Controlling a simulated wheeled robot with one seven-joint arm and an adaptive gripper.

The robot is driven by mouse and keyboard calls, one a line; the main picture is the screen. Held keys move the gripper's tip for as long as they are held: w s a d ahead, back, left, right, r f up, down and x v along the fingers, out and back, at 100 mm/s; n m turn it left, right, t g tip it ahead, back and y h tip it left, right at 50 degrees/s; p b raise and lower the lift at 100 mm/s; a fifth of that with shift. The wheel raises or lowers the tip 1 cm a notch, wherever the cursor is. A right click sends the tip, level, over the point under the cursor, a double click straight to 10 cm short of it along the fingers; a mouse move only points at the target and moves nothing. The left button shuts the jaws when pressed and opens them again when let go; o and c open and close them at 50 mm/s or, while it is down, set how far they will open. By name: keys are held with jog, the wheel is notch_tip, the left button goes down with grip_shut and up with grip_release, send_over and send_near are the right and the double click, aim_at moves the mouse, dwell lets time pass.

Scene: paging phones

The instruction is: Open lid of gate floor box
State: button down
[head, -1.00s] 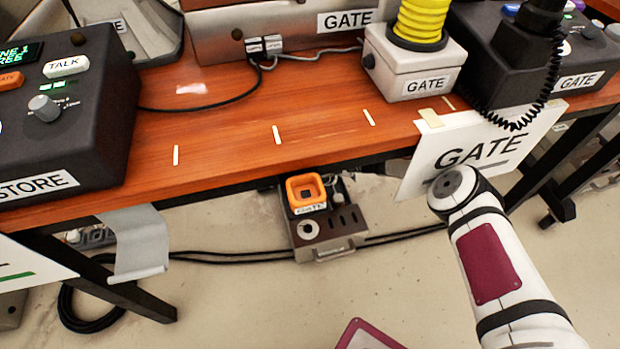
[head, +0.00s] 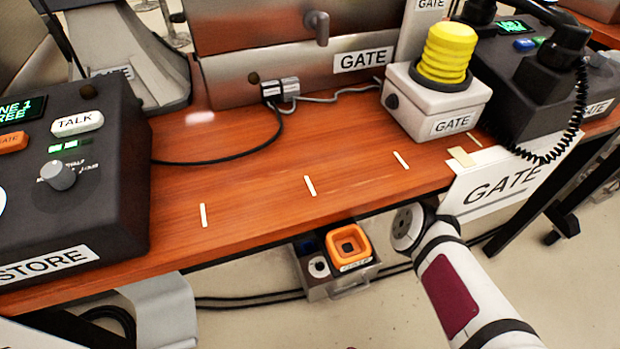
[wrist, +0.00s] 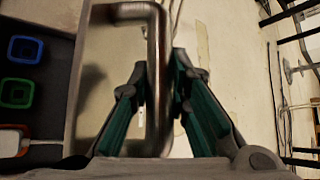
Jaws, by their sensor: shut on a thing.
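The gate floor box (head: 350,289) sits on the floor under the table edge, partly hidden by it, in the head view. An orange square frame (head: 348,243) and a pale round part show on its top, with a dark bluish patch at the left. In the wrist view, my gripper (wrist: 158,82) is shut on a metal bar handle (wrist: 156,40), one finger on each side. Beside it is a dark panel (wrist: 48,75) with blue, green and orange square parts. My fingers are hidden in the head view, and how far the lid is raised is unclear.
The wooden table (head: 255,200) overhangs the box. A hanging GATE sign (head: 505,190) is near my arm. Black cables (head: 245,300) run along the floor on both sides of the box. Open floor lies in front.

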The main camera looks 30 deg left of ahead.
jog(key=shift+w+a+r, duration=0.15)
jog(key=shift+w+r, duration=0.15)
jog(key=shift+r, duration=0.05)
jog(key=c, duration=1.5)
grip_release()
jog(key=shift+s+f, duration=0.1)
jog(key=shift+s, duration=0.05)
jog(key=shift+f, duration=0.1)
